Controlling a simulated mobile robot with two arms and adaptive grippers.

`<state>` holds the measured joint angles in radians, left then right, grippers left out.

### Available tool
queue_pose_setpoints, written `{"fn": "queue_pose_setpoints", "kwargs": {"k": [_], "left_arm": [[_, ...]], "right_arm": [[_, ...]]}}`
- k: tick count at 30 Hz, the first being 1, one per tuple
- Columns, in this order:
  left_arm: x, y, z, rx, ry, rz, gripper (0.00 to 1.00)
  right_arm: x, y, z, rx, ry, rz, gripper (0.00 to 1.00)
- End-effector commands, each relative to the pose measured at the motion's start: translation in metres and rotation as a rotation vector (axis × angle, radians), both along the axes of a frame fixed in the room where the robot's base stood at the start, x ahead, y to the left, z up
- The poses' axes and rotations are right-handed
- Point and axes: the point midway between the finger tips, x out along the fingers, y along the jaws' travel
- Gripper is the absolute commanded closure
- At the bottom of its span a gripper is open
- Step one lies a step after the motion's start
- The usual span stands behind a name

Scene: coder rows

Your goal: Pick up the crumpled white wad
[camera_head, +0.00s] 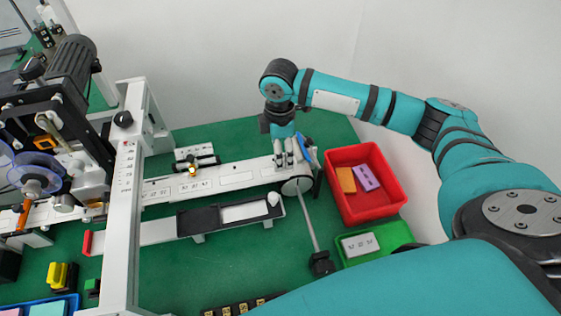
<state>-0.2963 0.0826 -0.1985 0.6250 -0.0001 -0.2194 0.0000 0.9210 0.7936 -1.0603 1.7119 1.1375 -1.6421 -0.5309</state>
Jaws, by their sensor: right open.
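A small white rounded lump (273,199), which looks like the crumpled wad, sits at the right end of a black tray (197,222) with a white panel. It is too small to make out creases. My right gripper (288,163) points down over the right end of the white track, behind the lump and slightly to its right. It is open and apart from the lump. I cannot see anything held between its fingers. My left gripper is not in view.
A round-ended fixture with a rod (307,225) stands close to the right gripper. A red bin (393,203) with orange and purple blocks and a green tray (398,233) lie right. A white frame (122,220) and machine stand left.

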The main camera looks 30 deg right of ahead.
Motion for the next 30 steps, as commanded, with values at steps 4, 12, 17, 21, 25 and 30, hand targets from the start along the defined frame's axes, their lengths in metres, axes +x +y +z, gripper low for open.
{"fn": "queue_pose_setpoints", "kwargs": {"k": [4,12,17,21,25,30], "left_arm": [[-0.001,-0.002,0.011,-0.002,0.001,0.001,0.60],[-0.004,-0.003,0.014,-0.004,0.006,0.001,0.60],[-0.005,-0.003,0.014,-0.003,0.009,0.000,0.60],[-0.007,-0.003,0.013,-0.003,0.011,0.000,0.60],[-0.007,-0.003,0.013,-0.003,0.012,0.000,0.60],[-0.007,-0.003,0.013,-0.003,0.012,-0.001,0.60]], "right_arm": [[0.002,0.003,-0.020,-0.001,0.005,0.000,0.31],[0.003,0.003,-0.047,-0.002,0.001,0.000,0.31],[0.003,0.003,-0.047,-0.001,0.000,0.000,0.31],[0.003,0.003,-0.047,-0.001,0.000,0.000,0.45],[0.003,0.003,-0.047,-0.001,0.000,0.000,0.62],[0.003,0.003,-0.047,-0.001,0.000,0.000,0.72]]}}
